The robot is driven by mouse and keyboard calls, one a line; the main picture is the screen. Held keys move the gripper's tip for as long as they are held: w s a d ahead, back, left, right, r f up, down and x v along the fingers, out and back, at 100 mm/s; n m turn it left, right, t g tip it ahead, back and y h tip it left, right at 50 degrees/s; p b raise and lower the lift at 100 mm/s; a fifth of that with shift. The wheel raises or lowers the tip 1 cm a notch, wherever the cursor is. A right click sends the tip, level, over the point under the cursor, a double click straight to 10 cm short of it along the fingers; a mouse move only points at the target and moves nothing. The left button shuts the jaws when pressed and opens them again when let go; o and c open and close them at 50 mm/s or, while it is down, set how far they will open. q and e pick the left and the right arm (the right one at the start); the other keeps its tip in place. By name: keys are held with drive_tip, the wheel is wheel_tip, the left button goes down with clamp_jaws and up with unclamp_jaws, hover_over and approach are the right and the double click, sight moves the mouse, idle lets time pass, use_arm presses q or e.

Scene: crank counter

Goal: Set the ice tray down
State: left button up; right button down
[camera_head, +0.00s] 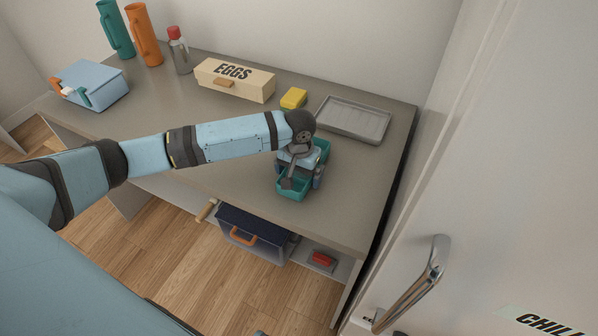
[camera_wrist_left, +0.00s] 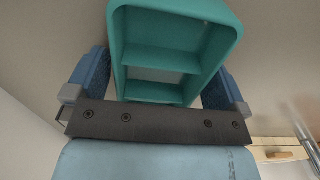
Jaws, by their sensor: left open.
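The teal ice tray (camera_head: 293,192) is at the front right part of the grey counter (camera_head: 228,148) and appears to rest on it. My left gripper (camera_head: 299,175) is over the tray, its fingers open on either side of it. In the left wrist view the tray (camera_wrist_left: 165,57) shows its open compartments between the blue finger pads, with slight gaps beside it. The wrist and gripper hide the tray's middle in the head view. My right gripper is not in view.
A grey metal tray (camera_head: 354,119), a yellow sponge (camera_head: 293,98) and an EGGS box (camera_head: 234,80) stand behind. A blue box (camera_head: 91,84) and bottles (camera_head: 144,35) are at the back left. A white door with a metal handle (camera_head: 417,282) is close on the right.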

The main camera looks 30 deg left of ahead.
use_arm(q)
wheel_tip(320, 180, up, 12)
drive_tip(key=shift+r+p, duration=0.15)
drive_tip(key=shift+p, duration=0.15)
idle(0.6)
